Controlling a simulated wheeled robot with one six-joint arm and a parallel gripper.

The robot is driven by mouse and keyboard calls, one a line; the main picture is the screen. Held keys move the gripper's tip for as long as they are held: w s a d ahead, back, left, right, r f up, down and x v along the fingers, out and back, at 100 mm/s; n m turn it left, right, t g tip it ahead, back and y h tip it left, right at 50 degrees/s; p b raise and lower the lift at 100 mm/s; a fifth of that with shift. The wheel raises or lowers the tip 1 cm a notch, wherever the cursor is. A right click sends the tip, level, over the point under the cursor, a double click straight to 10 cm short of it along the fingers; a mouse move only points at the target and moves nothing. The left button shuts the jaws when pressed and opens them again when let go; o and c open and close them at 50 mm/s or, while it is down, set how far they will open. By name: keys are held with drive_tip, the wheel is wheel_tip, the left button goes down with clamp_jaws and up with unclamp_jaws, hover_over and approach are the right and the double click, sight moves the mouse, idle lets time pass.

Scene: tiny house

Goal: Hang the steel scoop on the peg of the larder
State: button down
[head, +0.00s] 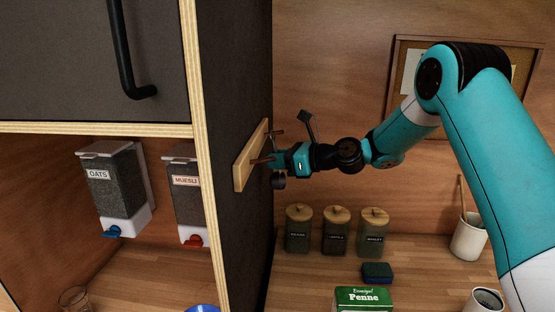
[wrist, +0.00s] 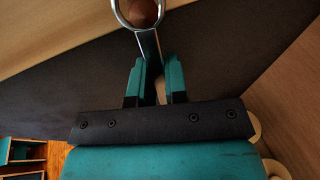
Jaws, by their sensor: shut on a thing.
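The larder's dark side panel (head: 240,60) carries a pale wooden board (head: 242,176) with pegs (head: 263,160). My gripper (head: 277,160) is right at the board, its fingers pointing left toward it. In the wrist view my gripper (wrist: 157,85) is shut on the narrow handle of the steel scoop (wrist: 148,45). A shiny round rim at the scoop's far end shows at the top edge, with something brown inside it. I cannot tell whether that is a peg end or the scoop's own hollow. In the head view the scoop is mostly hidden by the gripper.
Oats (head: 115,185) and muesli (head: 184,195) dispensers hang inside the larder, left of the panel. Below my arm are several lidded jars (head: 336,232), a dark sponge (head: 377,272) and a green penne box (head: 362,299). A pinboard (head: 405,70) is on the back wall.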

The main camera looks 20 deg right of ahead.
drive_tip(key=shift+f, duration=0.2)
drive_tip(key=c, duration=1.1)
unclamp_jaws()
drive_tip(key=shift+o, duration=0.2)
